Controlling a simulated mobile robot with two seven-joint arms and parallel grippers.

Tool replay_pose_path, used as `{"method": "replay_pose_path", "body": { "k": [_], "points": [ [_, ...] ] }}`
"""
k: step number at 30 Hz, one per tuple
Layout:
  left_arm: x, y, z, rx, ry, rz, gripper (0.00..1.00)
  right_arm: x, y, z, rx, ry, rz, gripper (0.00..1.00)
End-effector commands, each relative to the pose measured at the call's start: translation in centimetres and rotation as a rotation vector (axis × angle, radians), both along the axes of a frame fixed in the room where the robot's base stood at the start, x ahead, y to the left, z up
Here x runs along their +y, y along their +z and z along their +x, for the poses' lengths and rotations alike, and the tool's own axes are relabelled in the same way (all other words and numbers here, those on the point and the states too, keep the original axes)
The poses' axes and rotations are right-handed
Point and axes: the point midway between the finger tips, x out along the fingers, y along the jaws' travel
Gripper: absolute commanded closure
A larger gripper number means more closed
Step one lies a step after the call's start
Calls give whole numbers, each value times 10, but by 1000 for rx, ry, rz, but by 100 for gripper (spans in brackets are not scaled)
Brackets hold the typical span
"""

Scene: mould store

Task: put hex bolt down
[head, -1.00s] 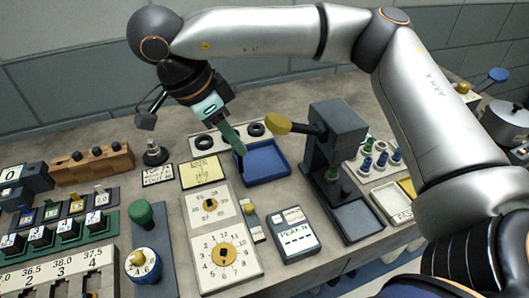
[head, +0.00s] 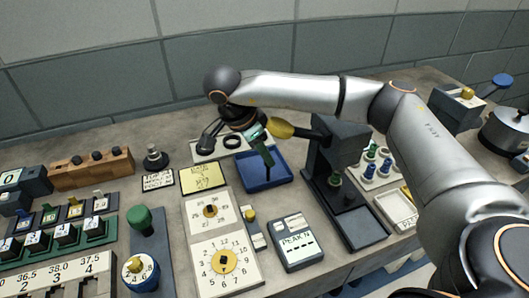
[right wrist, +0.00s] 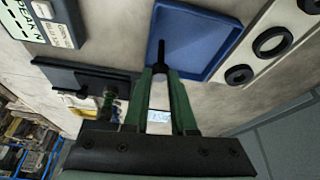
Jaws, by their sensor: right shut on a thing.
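The hex bolt (right wrist: 160,52) is a dark, slim piece between the green fingertips of my right gripper (right wrist: 159,74) in the right wrist view. My right gripper (head: 267,155) is shut on it and points down over the blue tray (head: 282,178). I cannot tell whether the bolt touches the tray. My left gripper is not in view.
A dark press (head: 343,150) with a yellow-knobbed lever (head: 281,128) stands close right of my gripper. A pale panel with black rings (head: 232,142) lies behind the tray. A yellow note (head: 204,178) and dial boards (head: 222,258) lie left and in front.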

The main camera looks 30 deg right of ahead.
Motion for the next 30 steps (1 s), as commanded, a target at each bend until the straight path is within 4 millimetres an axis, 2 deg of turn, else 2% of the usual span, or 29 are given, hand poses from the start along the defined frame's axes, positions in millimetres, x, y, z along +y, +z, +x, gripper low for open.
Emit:
{"method": "replay_pose_path", "body": {
  "k": [10, 11, 18, 26, 30],
  "points": [
    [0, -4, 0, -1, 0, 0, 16, 0, -5, 0, -2, -1, 1, 100],
    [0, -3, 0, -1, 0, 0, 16, 0, -4, 0, -2, -1, 1, 73],
    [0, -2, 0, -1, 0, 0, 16, 0, -3, 0, -1, -2, 1, 46],
    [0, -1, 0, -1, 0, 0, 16, 0, -2, 0, -2, -1, 1, 46],
    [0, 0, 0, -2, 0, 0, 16, 3, 7, 1, -4, -1, 2, 46]
  ]
}}
